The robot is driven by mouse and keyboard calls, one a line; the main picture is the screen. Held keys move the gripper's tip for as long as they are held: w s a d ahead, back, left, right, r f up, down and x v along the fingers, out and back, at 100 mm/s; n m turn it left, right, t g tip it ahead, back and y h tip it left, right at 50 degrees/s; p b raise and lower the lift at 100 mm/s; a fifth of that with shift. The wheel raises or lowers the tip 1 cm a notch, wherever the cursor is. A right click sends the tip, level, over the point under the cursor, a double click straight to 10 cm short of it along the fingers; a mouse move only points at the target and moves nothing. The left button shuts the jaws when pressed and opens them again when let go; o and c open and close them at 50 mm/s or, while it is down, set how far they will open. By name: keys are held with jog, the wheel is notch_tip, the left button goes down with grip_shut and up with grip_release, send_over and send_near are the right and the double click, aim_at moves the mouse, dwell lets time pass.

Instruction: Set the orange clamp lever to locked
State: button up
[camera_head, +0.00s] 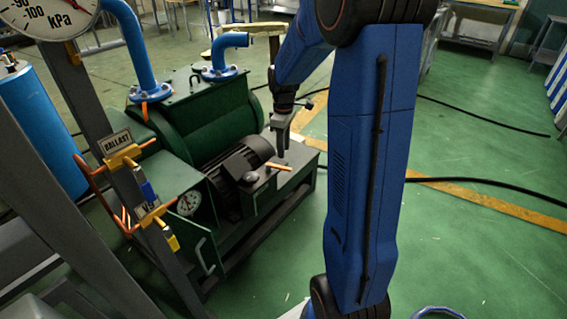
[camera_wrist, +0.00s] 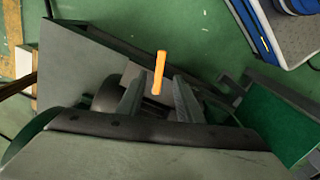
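The orange clamp lever (camera_head: 279,167) sticks out over the dark top plate at the right end of the green pump unit. It also shows in the wrist view (camera_wrist: 159,73) as a short orange bar. My gripper (camera_head: 282,148) points down just above and beside the lever in the head view. In the wrist view the two grey fingers (camera_wrist: 159,92) are apart, with the lever showing beyond and between their tips. I cannot tell whether they touch it. The lever's pivot is hidden, and no locked marking shows.
The dark pump motor (camera_head: 240,165) sits left of the lever. The green pump (camera_head: 213,115) with blue pipes (camera_head: 231,42) stands behind. A post with the BALLAST sign (camera_head: 117,141) and yellow-handled valves is at left.

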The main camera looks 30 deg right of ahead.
aim_at(284, 167)
notch_tip(284, 167, down, 8)
jog(key=shift+r, duration=0.2)
grip_shut()
